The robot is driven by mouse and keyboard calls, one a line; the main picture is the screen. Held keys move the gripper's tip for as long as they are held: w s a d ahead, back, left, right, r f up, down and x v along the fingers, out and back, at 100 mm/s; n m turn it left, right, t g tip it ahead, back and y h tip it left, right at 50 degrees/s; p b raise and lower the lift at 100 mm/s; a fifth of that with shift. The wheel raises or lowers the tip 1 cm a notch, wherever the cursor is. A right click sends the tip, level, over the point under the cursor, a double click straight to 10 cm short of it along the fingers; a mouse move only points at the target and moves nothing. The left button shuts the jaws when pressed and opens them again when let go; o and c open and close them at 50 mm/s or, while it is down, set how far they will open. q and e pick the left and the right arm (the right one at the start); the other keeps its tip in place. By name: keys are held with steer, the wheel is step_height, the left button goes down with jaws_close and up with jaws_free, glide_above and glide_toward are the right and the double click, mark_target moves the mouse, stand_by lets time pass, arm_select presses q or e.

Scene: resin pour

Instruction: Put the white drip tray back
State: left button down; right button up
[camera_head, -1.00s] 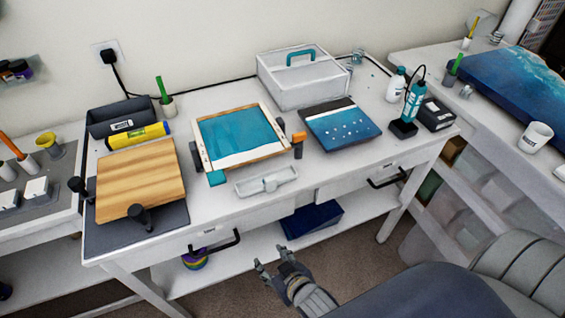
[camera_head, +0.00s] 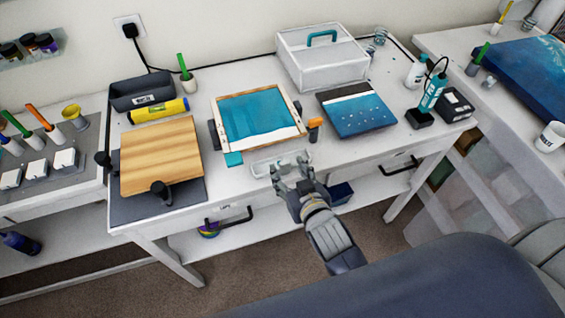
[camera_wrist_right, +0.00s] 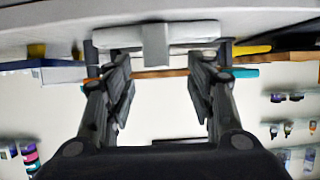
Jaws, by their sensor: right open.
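The white drip tray (camera_head: 262,168) lies on the table near its front edge, just in front of the wooden frame with a blue pour. My right gripper (camera_head: 290,168) is at the tray's near side, open, its fingers pointing at it and covering part of its right half. In the right wrist view the tray (camera_wrist_right: 112,36) shows as a white bar with a raised block in the middle, ahead of the open gripper (camera_wrist_right: 160,58). Nothing is held between the fingers. I cannot tell whether they touch the tray. My left gripper is not in view.
The framed pour (camera_head: 250,118) is close behind the tray, with an orange-topped clamp (camera_head: 315,125) on its right. A blue panel (camera_head: 360,112) lies further right. A wooden board (camera_head: 160,155) is at left. Drawer handles (camera_head: 228,215) stick out below the table edge.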

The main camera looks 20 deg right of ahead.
mark_target(286, 164)
steer(key=shift+w+p, duration=0.45)
steer(key=shift+w, duration=0.2)
steer(key=shift+p+x, duration=0.5)
steer(key=shift+x, duration=1.5)
steer(key=shift+s+d+f, duration=0.1)
steer(key=shift+d, duration=0.05)
jaws_close()
